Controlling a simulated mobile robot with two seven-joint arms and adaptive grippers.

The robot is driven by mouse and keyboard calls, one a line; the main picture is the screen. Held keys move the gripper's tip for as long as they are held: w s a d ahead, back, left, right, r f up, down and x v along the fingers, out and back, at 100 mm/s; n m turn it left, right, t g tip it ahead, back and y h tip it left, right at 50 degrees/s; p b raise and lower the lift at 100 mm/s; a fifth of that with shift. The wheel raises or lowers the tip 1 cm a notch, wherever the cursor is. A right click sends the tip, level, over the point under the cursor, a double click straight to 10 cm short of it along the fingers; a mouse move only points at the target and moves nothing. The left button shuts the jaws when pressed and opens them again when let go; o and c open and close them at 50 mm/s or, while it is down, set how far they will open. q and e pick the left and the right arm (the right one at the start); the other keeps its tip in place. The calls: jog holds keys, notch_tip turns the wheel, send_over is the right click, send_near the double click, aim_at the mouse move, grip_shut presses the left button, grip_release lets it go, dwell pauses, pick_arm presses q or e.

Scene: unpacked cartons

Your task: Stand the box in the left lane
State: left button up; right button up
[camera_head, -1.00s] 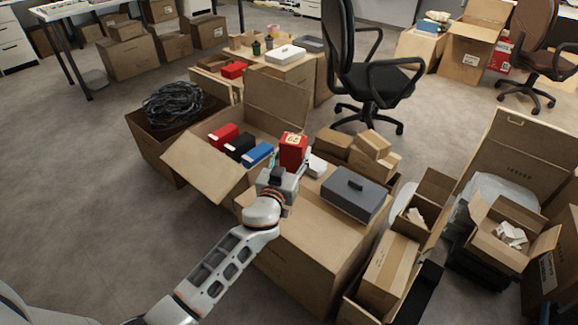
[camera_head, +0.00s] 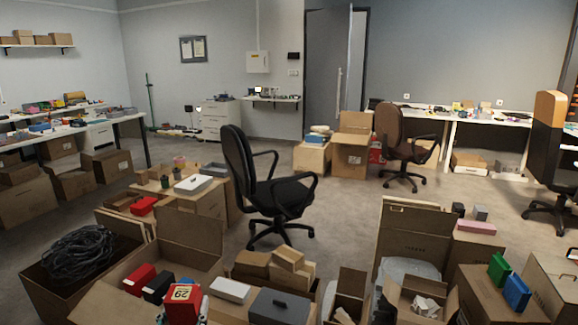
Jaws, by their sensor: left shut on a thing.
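The red box (camera_head: 183,302), with a pale label reading 29, stands roughly upright at the bottom edge of the head view. My left gripper (camera_head: 182,315) is shut on it; only small parts of the fingers show beside the box, and the rest is below the picture. The open carton (camera_head: 190,262) behind and left holds another red box (camera_head: 139,279), a black box (camera_head: 158,287) and a blue box, mostly cut off or hidden behind the held box. I cannot make out which place is the left lane. My right gripper is not in view.
A white box (camera_head: 230,290) and a grey case (camera_head: 280,307) lie right of the held box. Small cartons (camera_head: 288,258) stand behind them. A carton with black cable (camera_head: 78,254) is at left. Green (camera_head: 498,269) and blue (camera_head: 517,292) items stand on a carton at right.

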pick_arm(q)
jog(key=s+r+p, duration=0.2)
jog(key=s+r, duration=0.2)
jog(key=s, duration=0.3)
jog(key=s+a+r+p, duration=0.1)
jog(key=s+r+p, duration=0.1)
jog(key=s+r, duration=0.3)
jog(key=shift+s, duration=1)
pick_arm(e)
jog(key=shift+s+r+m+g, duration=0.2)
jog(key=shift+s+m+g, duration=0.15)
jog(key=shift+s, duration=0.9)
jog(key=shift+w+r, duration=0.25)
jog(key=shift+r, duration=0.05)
